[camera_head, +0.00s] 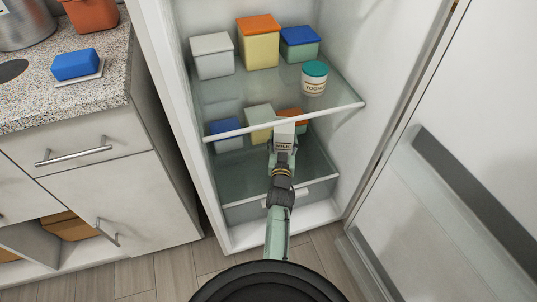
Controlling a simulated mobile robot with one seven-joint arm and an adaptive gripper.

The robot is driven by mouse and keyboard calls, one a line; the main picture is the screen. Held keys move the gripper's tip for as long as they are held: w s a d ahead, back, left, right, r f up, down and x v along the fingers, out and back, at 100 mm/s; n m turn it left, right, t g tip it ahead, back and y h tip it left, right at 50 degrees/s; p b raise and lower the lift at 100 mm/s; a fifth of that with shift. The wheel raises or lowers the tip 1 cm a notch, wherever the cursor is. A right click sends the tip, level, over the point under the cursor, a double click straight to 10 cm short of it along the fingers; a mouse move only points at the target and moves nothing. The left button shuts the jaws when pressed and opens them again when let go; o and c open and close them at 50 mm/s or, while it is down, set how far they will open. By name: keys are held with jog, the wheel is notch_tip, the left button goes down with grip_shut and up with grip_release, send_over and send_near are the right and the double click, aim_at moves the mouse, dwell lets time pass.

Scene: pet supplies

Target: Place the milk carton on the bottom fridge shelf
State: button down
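The milk carton (284,132) is small and white-grey with a MILK label. It is inside the open fridge, above the bottom glass shelf (312,168) and below the upper shelf's front edge. My gripper (283,151) reaches in from the front, with its fingers around the lower part of the carton, and looks shut on it. The carton's base is hidden by the gripper, so I cannot tell whether it touches the shelf.
Behind the carton on the bottom shelf are a blue-lidded box (227,136), a pale yellow box (260,120) and an orange-lidded box (292,115). The upper shelf (230,101) holds several boxes and a yoghurt tub (314,79). The fridge door (455,150) stands open at right.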

jog(key=shift+w+r, duration=0.1)
jog(key=shift+r, duration=0.15)
jog(key=shift+w+a+n+y+p, duration=0.15)
jog(key=shift+w+a+n+y, duration=0.15)
jog(key=shift+w+a, duration=0.3)
jog(key=shift+w+a+n+y+p, duration=0.2)
jog(key=shift+w+a+y, duration=0.15)
jog(key=shift+a, duration=0.45)
jog(key=w+a+f+n+y, duration=0.25)
jog(key=a+y, duration=0.35)
jog(key=a, duration=0.3)
jog(key=shift+n+g, duration=0.4)
jog(key=shift+n, duration=0.15)
jog(key=shift+s+a+f+b, duration=0.1)
jog(key=shift+s+f+b, duration=0.1)
jog(key=shift+f+b, duration=2)
jog(key=shift+s+f+b, duration=0.2)
jog(key=shift+f+b, duration=0.6)
jog(key=shift+f, duration=2.65)
jog(key=shift+r, duration=0.15)
